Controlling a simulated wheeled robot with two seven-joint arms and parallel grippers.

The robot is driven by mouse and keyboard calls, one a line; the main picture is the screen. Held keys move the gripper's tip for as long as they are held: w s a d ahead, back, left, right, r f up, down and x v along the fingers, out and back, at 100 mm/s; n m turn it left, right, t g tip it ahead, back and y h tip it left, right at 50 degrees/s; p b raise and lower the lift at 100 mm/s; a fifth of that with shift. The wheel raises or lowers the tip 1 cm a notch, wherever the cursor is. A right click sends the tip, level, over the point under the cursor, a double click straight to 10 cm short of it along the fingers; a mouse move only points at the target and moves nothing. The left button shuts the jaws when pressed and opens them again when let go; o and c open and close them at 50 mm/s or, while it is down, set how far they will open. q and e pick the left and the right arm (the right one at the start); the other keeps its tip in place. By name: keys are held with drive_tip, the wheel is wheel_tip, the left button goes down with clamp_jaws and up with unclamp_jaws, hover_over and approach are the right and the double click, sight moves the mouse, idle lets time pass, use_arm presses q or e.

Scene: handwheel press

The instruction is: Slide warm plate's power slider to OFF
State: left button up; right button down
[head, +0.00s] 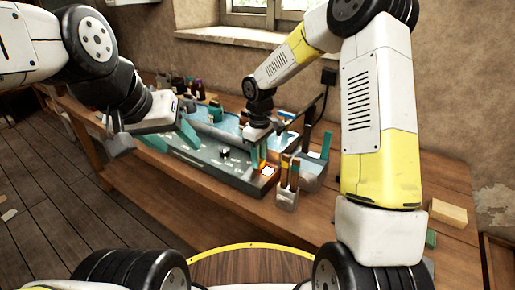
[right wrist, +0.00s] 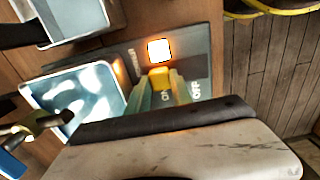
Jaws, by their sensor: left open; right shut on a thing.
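The power slider (right wrist: 158,76) has a yellow knob on a dark panel (right wrist: 217,58) beside a lit square lamp (right wrist: 159,50). ON and OFF are printed on the panel, and the knob is on the ON side. My right gripper (right wrist: 166,90) is shut on the knob; its green fingers hide part of it. In the head view this gripper (head: 258,160) reaches down to the panel's right end, near an orange glow. A pale, shiny plate (right wrist: 80,95) lies left of the slider. My left gripper (head: 154,138) is open and empty over the bench's left part.
A grey holder (head: 287,199) with several upright sticks stands just right of the panel, near a clear container (head: 312,175). Small bottles (head: 190,86) stand at the back. A wooden block (head: 448,213) lies at the far right. The bench front (head: 205,195) is clear.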

sight(249, 176)
drive_tip(key=shift+s+a, duration=0.9)
drive_tip(key=shift+s, duration=0.3)
drive_tip(key=shift+s+a, duration=0.9)
drive_tip(key=shift+s, duration=0.3)
drive_tip(key=c, duration=1.1)
unclamp_jaws()
wheel_tip(249, 176, up, 8)
drive_tip(key=shift+f, duration=0.1)
